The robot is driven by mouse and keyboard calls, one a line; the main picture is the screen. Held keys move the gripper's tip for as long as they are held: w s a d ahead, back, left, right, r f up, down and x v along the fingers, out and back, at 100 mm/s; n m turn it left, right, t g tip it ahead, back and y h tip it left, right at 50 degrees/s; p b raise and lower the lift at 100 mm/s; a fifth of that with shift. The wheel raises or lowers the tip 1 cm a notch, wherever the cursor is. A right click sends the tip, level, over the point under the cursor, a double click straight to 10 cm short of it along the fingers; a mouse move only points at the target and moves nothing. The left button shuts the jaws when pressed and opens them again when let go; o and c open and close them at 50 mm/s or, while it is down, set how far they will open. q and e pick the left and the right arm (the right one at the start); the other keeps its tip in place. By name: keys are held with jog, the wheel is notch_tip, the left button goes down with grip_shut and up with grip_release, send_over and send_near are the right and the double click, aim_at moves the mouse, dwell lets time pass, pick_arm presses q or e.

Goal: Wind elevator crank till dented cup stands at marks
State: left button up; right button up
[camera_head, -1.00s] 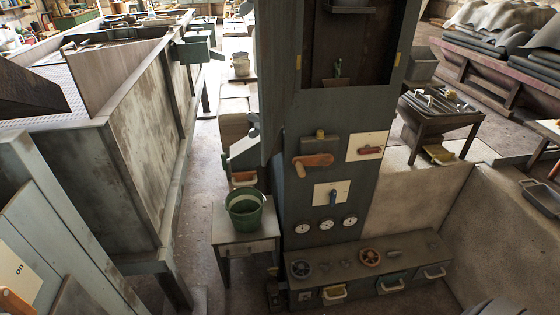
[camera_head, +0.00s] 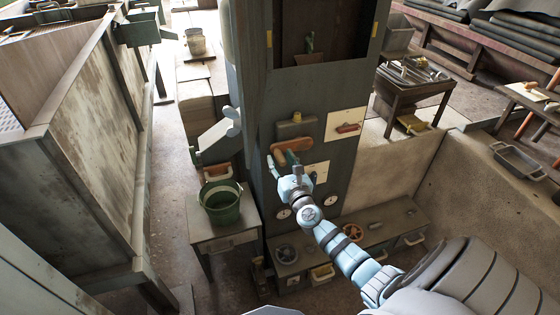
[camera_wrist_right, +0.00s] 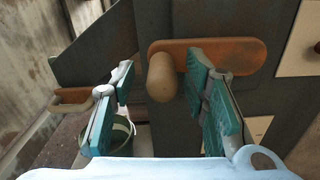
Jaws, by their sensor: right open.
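The elevator crank (camera_head: 292,147) is an orange-brown arm on the front of the dark grey-green elevator column (camera_head: 255,110). In the right wrist view the crank arm (camera_wrist_right: 235,52) lies nearly level, and its rounded wooden knob (camera_wrist_right: 162,80) sticks out at its left end. My right gripper (camera_head: 284,166) is open at the crank, its teal-padded fingers (camera_wrist_right: 158,92) on either side of the knob, nearer on the right. Contact cannot be told. Yellow marks (camera_head: 269,38) (camera_head: 375,29) flank the dark shaft opening. I cannot make out a dented cup there. My left gripper is out of view.
A green bucket (camera_head: 221,203) stands on a small table (camera_head: 222,236) left of the column. A red-handled panel (camera_head: 347,127) is right of the crank. Gauges and a bench (camera_head: 400,222) with handwheels lie below. A large stained tank (camera_head: 90,150) fills the left.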

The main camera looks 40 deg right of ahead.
jog(key=shift+w+d, duration=0.25)
jog(key=shift+w, duration=0.2)
jog(key=shift+d+r, duration=0.1)
jog(key=shift+c, duration=0.3)
jog(key=shift+w, duration=0.1)
grip_shut()
